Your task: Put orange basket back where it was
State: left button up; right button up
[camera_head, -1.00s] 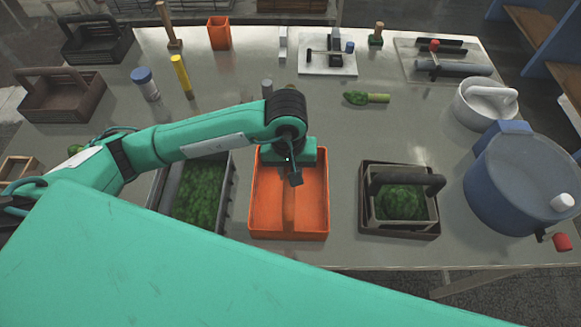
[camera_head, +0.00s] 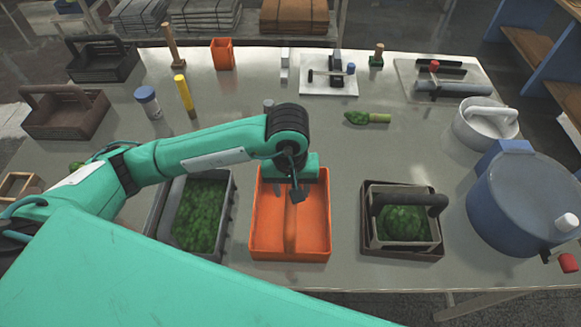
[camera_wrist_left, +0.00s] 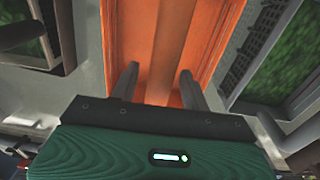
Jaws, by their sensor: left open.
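The orange basket (camera_head: 262,237) is a shallow rectangular tray with a raised bar along its middle. It sits on the grey table between two containers of green material. My left gripper (camera_head: 289,192) is over the basket's far half, pointing down. In the left wrist view the open fingers (camera_wrist_left: 156,85) stand on either side of the orange middle bar (camera_wrist_left: 168,50), apart from it. The basket floor (camera_wrist_left: 130,35) shows on both sides of the bar. My right gripper is not in view.
A grey bin of green material (camera_head: 228,210) stands close on the left. A dark basket holding a lighter box (camera_head: 375,240) stands to the right. A blue pot (camera_head: 515,200) is farther right. A small orange container (camera_head: 222,54) stands at the back.

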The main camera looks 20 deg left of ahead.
pick_arm(q)
notch_tip(320, 180, up, 9)
jog(key=b, duration=0.3)
jog(key=shift+a, duration=0.15)
jog(key=shift+r, duration=0.8)
